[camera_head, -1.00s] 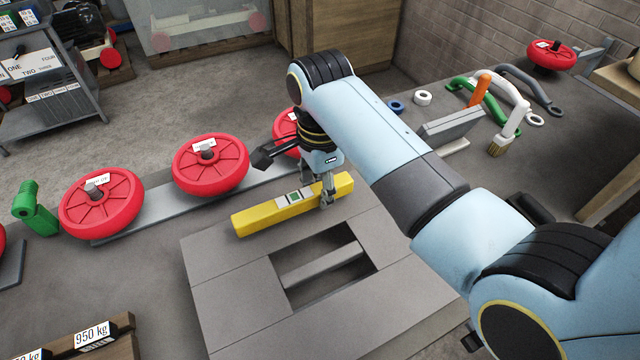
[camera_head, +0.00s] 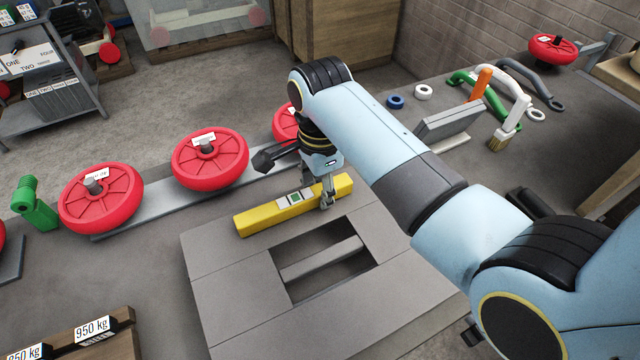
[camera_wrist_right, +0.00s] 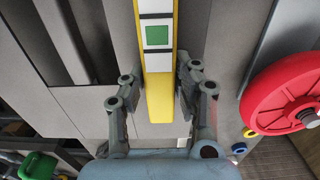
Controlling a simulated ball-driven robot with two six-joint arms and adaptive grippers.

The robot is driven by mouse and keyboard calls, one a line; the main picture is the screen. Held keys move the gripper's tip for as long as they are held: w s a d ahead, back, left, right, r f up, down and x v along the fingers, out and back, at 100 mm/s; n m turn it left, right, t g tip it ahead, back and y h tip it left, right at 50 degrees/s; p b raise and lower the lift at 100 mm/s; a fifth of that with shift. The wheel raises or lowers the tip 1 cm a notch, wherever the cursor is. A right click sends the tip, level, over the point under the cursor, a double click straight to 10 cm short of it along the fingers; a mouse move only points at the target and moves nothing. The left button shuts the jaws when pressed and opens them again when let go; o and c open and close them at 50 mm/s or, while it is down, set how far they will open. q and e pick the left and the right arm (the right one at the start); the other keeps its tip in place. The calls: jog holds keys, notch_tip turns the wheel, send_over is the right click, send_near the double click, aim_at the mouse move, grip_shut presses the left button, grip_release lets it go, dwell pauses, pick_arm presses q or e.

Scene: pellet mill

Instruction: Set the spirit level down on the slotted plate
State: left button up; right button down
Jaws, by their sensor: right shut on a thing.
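The yellow spirit level (camera_head: 262,217) has white panels and a green window on its top. It lies level along the far edge of the grey slotted plate (camera_head: 222,297). I cannot tell whether it touches the plate. My right gripper (camera_head: 327,202) is shut on it near its right end. In the right wrist view the spirit level (camera_wrist_right: 158,95) runs between the two fingers of my right gripper (camera_wrist_right: 170,92). The slotted plate (camera_wrist_right: 102,60) lies below it there, with its dark slot at the left. My left gripper is not in view.
Red handwheels (camera_head: 210,162) stand on a grey strip behind the plate. A green fitting (camera_head: 35,205) is at the left. Rings, handles and a brush (camera_head: 503,137) lie at the back right. Weight-marked boxes (camera_head: 92,335) are at the front left. The plate's front part is clear.

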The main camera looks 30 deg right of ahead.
dwell(0.5)
jog(key=shift+f+p, duration=0.15)
jog(key=shift+p, duration=0.2)
grip_release()
dwell(0.5)
dwell(0.4)
jog(key=shift+r+p, duration=0.75)
jog(key=shift+r, duration=3.75)
